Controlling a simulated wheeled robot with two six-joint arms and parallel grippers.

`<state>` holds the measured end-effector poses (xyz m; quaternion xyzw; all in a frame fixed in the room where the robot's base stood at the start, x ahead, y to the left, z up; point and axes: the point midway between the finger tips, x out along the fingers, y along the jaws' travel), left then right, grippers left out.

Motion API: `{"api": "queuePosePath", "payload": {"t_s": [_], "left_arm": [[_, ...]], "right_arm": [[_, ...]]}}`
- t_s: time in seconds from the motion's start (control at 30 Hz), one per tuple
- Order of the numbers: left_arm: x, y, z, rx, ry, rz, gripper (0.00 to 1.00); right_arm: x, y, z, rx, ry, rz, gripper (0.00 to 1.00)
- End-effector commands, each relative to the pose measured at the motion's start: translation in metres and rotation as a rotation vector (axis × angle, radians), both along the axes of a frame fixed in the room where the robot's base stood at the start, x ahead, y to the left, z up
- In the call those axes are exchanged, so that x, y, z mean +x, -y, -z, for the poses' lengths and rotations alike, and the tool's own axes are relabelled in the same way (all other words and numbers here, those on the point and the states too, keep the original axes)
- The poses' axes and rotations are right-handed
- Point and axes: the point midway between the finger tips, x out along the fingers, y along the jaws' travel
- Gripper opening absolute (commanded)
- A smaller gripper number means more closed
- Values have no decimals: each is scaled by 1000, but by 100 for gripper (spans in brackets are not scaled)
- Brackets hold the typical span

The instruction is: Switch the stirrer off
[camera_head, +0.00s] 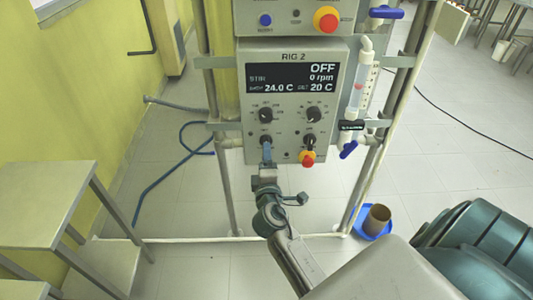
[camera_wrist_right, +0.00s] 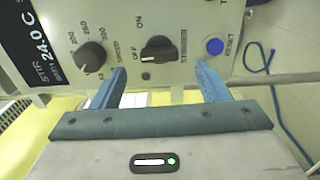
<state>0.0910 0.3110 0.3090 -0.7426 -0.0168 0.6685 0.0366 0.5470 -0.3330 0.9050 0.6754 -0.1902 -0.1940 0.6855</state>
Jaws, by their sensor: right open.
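The RIG 2 control box (camera_head: 324,125) is in the middle of the head view. Its display (camera_head: 292,78) reads OFF and 0 rpm. The black stirrer switch (camera_wrist_right: 158,49) is in the middle of the right wrist view, between the labels OFF and ON; its pale mark seems to lie on the OFF side. My right gripper (camera_head: 266,153) is at the lower left of the box front. In the wrist view its blue fingers (camera_wrist_right: 163,87) are open and empty, one to each side of the switch and apart from it. My left gripper is out of view.
The speed knob (camera_wrist_right: 90,56) and blue reset button (camera_wrist_right: 215,46) flank the switch.

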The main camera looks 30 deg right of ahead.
Motion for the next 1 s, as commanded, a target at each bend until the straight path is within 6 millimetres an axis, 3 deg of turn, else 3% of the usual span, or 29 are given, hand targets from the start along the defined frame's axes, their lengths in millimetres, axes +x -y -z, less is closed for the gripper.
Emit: {"api": "queuePosePath", "payload": {"t_s": [0.1, 0.3, 1.0], "left_arm": [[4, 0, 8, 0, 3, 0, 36], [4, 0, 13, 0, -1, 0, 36], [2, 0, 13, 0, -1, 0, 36]], "right_arm": [[-21, -13, 3, 4, 0, 0, 69], [-41, -26, 2, 1, 0, -1, 69], [-44, -29, 6, 8, -8, -7, 69]]}}
